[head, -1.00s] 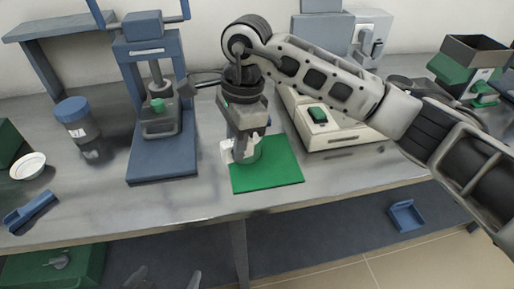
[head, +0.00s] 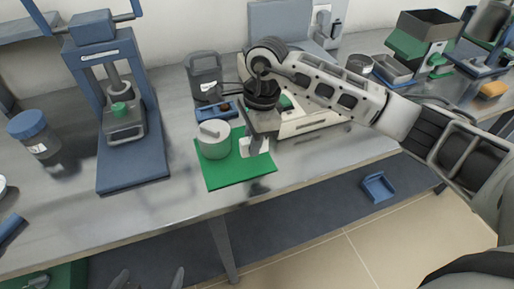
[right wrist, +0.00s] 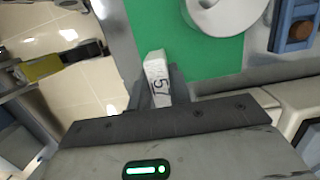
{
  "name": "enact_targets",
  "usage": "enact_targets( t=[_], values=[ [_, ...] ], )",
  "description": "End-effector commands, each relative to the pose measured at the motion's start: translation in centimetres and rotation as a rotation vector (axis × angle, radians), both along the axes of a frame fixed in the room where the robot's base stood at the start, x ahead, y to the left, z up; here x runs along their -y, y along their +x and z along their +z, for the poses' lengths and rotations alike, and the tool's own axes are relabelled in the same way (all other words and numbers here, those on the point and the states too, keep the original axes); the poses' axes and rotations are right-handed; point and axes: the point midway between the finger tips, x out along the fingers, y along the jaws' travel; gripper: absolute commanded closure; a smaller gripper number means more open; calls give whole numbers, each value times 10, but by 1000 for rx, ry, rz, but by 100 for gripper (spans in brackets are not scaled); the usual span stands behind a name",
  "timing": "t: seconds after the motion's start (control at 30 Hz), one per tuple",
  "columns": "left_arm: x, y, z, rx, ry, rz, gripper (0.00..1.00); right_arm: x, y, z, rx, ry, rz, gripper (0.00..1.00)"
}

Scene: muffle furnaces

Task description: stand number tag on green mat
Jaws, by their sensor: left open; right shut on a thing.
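The green mat (head: 232,178) lies on the grey bench near its front edge. A pale round lidded pot (head: 214,147) stands on its left part; its top also shows in the right wrist view (right wrist: 226,14). My right gripper (head: 257,138) is shut on the white number tag (head: 250,147), at the right side of the mat, beside the pot. In the right wrist view the tag (right wrist: 157,78) reads "57" and overlaps the mat's edge. Whether its foot touches the mat is unclear. My left gripper (head: 149,277) is open and empty, low at the bottom edge.
A blue press (head: 135,170) stands left of the mat, with a blue-lidded jar (head: 35,133) beyond it. A dark grey canister (head: 204,75) and a blue tray (head: 219,111) sit behind the mat. The pale machine (head: 305,127) is to the right. Bare bench lies in front.

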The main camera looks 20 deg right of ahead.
Motion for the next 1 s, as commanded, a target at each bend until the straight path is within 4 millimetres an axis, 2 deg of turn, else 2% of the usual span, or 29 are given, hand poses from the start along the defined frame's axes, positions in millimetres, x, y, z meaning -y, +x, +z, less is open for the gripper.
enact_targets(
  t=[0.17, 0.3, 0.4, 0.77, 0.8, 0.83, 1.0],
  values=[
    [0, 2, 4, 5, 4, -1, 0, 13, 0, -14, -2, -3, -4, 100],
    [-1, 2, 9, 4, 9, -2, 0, 10, 0, -34, -4, 0, -1, 100],
    [-2, 1, 6, -1, 11, -2, 0, 10, 0, -42, -1, -1, 0, 100],
    [-1, 1, 0, -1, 6, 3, 0, 10, 1, -48, 1, -1, 1, 100],
    [-1, 2, 3, 0, 4, 3, 0, 10, 0, -45, 1, -1, 1, 70],
    [-1, 2, 3, 1, 4, 5, 0, 10, 0, -45, 1, -1, 0, 61],
    [0, 3, 6, 5, -2, 8, 0, 10, 0, -45, 0, -1, 0, 59]
  ],
)
